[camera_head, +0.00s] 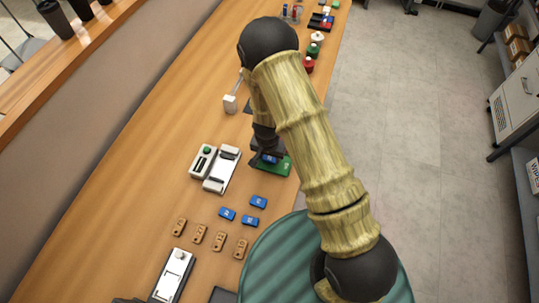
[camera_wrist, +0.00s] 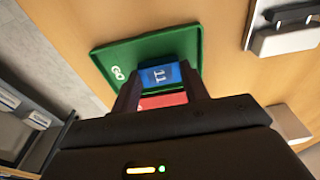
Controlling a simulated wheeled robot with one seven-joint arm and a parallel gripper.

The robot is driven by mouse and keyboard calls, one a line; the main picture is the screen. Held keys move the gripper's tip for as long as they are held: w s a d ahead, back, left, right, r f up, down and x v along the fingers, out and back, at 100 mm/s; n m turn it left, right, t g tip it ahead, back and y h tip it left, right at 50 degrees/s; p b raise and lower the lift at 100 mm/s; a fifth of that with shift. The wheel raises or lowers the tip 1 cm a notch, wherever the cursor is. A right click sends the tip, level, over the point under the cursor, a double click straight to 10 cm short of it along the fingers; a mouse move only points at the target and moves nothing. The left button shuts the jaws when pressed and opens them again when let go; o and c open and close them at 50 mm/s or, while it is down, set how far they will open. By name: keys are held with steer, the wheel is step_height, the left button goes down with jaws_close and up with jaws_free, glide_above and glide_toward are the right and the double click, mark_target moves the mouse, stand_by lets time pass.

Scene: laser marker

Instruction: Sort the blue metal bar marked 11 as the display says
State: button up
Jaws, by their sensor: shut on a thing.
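The blue metal bar marked 11 (camera_wrist: 159,75) is between the fingers of my gripper (camera_wrist: 160,88) in the wrist view. My gripper is shut on it. The bar is over the green tray marked GO (camera_wrist: 190,40), within its outline; I cannot tell whether it touches the tray floor. A red surface (camera_wrist: 162,101) shows between the fingers just below the bar. In the head view the green tray (camera_head: 281,168) is partly hidden by my gripper (camera_head: 267,150), and a bit of the blue bar (camera_head: 270,159) shows. No display text is readable.
A white device with a green button (camera_head: 203,160) and a white device beside it (camera_head: 222,168) stand left of the tray. Several blue bars (camera_head: 250,220) and brown tags (camera_head: 198,234) lie nearer. A white machine (camera_head: 174,275) stands at the front. Red and green buttons (camera_head: 312,51) are farther back.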

steer(key=shift+f, duration=0.4)
stand_by(0.7)
steer(key=o, duration=1.1)
steer(key=shift+o, duration=0.2)
steer(key=shift+r+b, duration=0.1)
steer(key=shift+b, duration=0.2)
step_height(320, 180, up, 17)
steer(key=s, duration=0.2)
steer(key=shift+a, duration=0.35)
steer(key=s+d+r+n, duration=0.2)
steer(key=s+d+r, duration=0.3)
steer(key=d, duration=0.2)
steer(key=s+d+r+n+t, duration=0.1)
steer(key=s+d+r+n, duration=0.1)
steer(key=s+d+r, duration=0.3)
steer(key=shift+d+r+b, duration=0.4)
steer(key=shift+d+b, duration=0.05)
steer(key=shift+d, duration=0.75)
